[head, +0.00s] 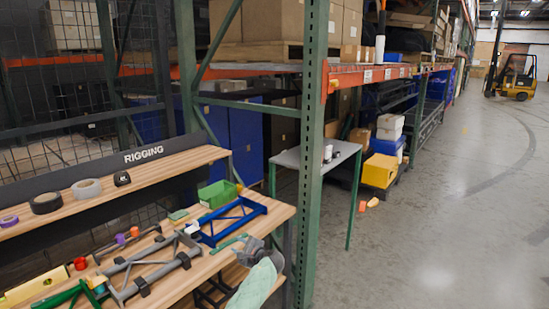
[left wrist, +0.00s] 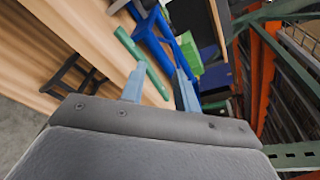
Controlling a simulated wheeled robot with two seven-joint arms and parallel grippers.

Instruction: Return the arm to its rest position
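My left gripper (head: 258,249) is over the front right edge of the wooden workbench (head: 265,221), at the end of my arm. In the left wrist view, the two pale blue fingers of this gripper (left wrist: 160,88) stand apart with nothing held between them. A green rod (head: 229,244) lies on the bench beside the gripper; it also shows beyond the fingers in the left wrist view (left wrist: 143,62). A blue frame (head: 238,216) lies behind it on the bench. My right gripper is in neither view.
A grey frame (head: 150,265), a yellow level (head: 35,287) and a green bin (head: 217,194) are on the bench. Tape rolls (head: 86,189) lie on the upper shelf. The floor (head: 450,220) at right is clear.

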